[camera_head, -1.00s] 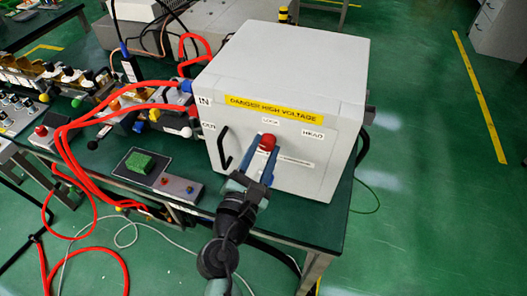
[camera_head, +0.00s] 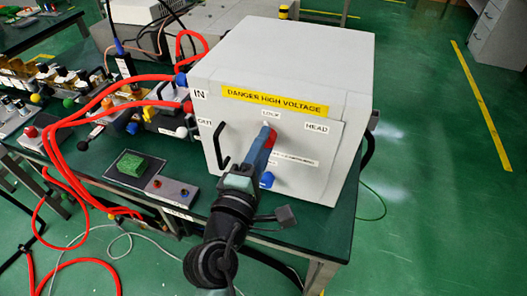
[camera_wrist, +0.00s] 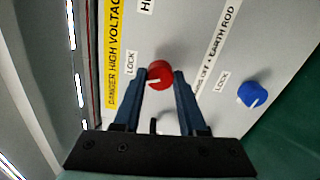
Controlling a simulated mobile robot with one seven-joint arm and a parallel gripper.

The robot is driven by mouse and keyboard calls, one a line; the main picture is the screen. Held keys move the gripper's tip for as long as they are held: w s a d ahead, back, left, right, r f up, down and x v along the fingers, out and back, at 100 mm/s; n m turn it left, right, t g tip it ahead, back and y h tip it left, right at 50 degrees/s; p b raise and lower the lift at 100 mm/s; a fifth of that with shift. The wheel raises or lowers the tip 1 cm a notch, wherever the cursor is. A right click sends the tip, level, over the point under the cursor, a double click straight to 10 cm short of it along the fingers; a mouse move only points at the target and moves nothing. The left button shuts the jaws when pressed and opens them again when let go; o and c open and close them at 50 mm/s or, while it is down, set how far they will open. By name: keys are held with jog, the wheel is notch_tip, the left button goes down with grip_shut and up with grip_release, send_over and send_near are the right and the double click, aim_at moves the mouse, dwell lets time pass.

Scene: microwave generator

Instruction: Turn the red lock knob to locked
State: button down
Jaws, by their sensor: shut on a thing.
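The red lock knob (camera_wrist: 159,75) sits on the front of the grey high-voltage box (camera_head: 345,150). In the wrist view it lies between the two blue fingers of my gripper (camera_wrist: 160,80), which is shut on it. The white line on the knob points left in that view, toward the side of the LOCK label (camera_wrist: 131,63). In the head view my gripper (camera_head: 268,142) covers most of the knob, and only a red sliver (camera_head: 273,137) shows at the fingertips.
A blue knob (camera_wrist: 252,94) with its own LOCK label is on the same panel, below the red one in the head view (camera_head: 266,180). A black handle (camera_head: 220,146) sticks out at the panel's left. Red hoses (camera_head: 80,125) run left of the box.

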jog(key=shift+m+b, duration=1.3)
jog(key=shift+m, duration=0.9)
jog(key=shift+c, duration=2.3)
grip_release()
jog(key=b+v, duration=0.1)
jog(key=v, duration=1.2)
jog(key=shift+b, duration=0.35)
